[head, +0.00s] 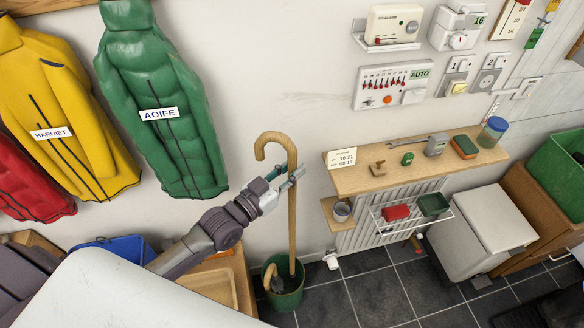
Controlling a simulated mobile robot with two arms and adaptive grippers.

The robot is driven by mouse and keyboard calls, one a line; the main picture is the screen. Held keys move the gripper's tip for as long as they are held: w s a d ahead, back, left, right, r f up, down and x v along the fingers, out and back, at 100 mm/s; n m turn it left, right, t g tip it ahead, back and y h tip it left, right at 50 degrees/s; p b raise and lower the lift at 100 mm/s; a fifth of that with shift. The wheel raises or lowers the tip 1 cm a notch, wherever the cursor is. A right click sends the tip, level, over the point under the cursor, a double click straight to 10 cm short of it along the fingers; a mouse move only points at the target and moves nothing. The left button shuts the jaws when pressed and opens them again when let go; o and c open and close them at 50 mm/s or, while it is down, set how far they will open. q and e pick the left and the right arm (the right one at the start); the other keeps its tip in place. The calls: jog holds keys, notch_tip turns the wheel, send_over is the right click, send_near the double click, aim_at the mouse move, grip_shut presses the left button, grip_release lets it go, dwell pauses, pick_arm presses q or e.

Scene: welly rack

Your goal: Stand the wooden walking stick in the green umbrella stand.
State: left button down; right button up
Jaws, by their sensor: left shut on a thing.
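The wooden walking stick (292,225) is upright with its curved handle at the top. My left gripper (291,177) is shut on its shaft a little below the handle. The green umbrella stand (287,301) is on the dark tiled floor below. The stick's lower end shows within the stand's opening; I cannot tell whether it rests on the bottom. A tan curved handle and a dark item also show in the stand's mouth, at its left side. My right gripper is not in view.
A wooden shelf (420,164) with small items is above a radiator (372,235) to the right. A wooden bench (236,264) with a tray is close left of the stand. Green (155,80) and yellow (68,112) coats hang at left. Floor right of the stand is clear.

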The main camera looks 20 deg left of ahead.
pick_arm(q)
notch_tip(320, 180, down, 4)
jog(key=b, duration=1.9)
send_over(290, 231)
jog(key=f, duration=1.1)
jog(key=w+f, duration=0.1)
jog(key=f, duration=0.4)
jog(key=shift+d+f, duration=0.15)
jog(key=shift+f, duration=0.1)
notch_tip(290, 231, down, 7)
jog(key=b, duration=0.5)
jog(key=shift+r, duration=0.15)
jog(key=shift+f+b, duration=0.55)
jog(key=shift+f, duration=0.3)
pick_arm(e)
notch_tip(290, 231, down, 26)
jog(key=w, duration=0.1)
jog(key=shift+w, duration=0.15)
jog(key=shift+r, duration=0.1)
pick_arm(q)
jog(key=c, duration=0.9)
grip_release()
jog(key=shift+c, duration=0.2)
jog(key=shift+f, duration=0.15)
jog(key=shift+s, duration=0.15)
